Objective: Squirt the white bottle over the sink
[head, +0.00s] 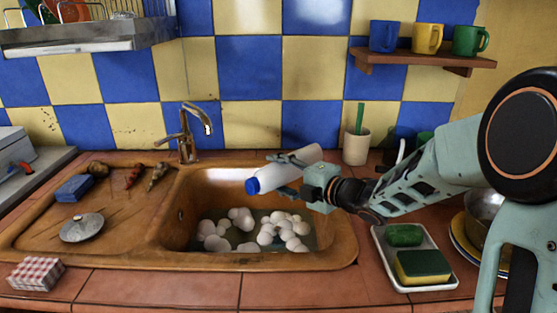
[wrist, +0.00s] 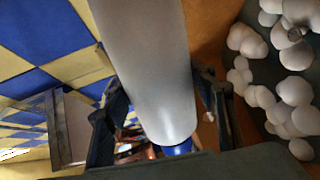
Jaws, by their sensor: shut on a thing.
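The white bottle (head: 304,154) with a blue cap (head: 252,186) is held over the right part of the sink in the head view. It lies tilted, with its cap end lower and pointing left. My gripper (head: 290,174) is shut around the bottle. In the wrist view the bottle (wrist: 150,70) fills the middle between the fingers, with the blue cap (wrist: 176,149) at the bottom. The brown sink (head: 340,243) is below, with several white foam clumps (head: 240,217) in its basin. No liquid is visible leaving the bottle.
The faucet (head: 188,130) rises behind the sink. A blue sponge (head: 75,188) and a metal strainer (head: 82,228) lie on the drainboard at left. A white tray (head: 432,283) with sponges sits right of the sink. A cup (head: 356,150) stands behind.

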